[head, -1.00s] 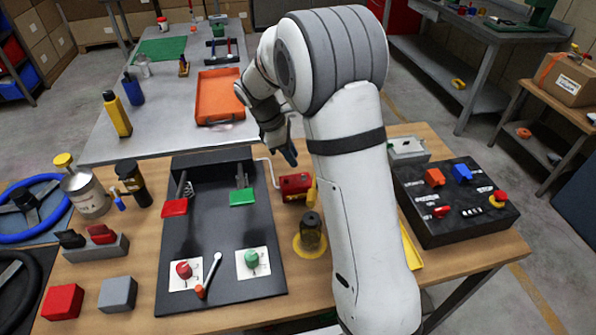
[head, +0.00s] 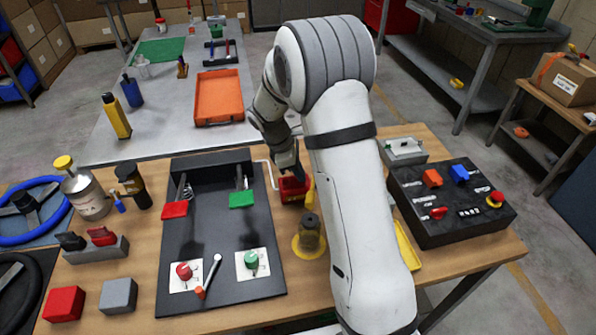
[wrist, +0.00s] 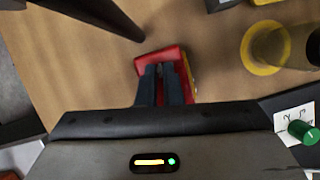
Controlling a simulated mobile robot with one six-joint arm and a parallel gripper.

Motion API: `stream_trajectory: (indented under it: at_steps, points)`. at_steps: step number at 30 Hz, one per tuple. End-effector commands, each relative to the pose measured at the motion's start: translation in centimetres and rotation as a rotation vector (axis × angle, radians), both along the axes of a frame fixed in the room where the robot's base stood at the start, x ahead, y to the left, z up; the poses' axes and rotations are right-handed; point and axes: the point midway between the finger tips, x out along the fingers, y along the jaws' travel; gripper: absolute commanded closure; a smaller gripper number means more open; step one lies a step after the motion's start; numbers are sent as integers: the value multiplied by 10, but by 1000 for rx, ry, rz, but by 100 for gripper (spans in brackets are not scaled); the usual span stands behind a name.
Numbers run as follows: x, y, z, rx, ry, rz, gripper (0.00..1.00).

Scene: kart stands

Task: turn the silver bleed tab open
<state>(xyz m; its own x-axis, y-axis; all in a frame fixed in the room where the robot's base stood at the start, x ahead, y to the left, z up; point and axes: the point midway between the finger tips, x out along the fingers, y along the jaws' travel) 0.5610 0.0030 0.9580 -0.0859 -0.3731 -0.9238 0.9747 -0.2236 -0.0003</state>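My gripper (wrist: 161,71) points down at a red block (wrist: 143,60) in the wrist view. Its two dark fingers are close together with a narrow gap, and their tips overlap the block. I cannot tell whether anything is between them. In the head view my gripper (head: 289,172) is right above the red block (head: 294,191), which a thin pale pipe (head: 270,172) joins. No silver tab can be made out on the block; the fingers cover part of it. A silver lever with an orange end (head: 212,270) lies on the black pedal board (head: 215,235).
A dark jar on a yellow ring (head: 309,238) stands just in front of the block; the ring (wrist: 262,47) shows in the wrist view too. A green pedal (head: 242,199) is to the left. A black switch box (head: 455,225) is at right.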

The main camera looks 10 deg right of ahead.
Motion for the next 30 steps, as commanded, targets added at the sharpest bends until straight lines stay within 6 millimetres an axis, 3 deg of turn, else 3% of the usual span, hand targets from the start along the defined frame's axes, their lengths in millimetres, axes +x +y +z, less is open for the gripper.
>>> stream_trajectory:
  at_steps: [11, 18, 25, 30]
  points:
    - [0, 1, 0, 0, 0, 4, 100]
    - [-2, 1, 0, 0, 0, 151, 100]
    - [-1, 2, 0, 0, 0, 157, 100]
    - [-1, 2, 0, 0, 0, 156, 84]
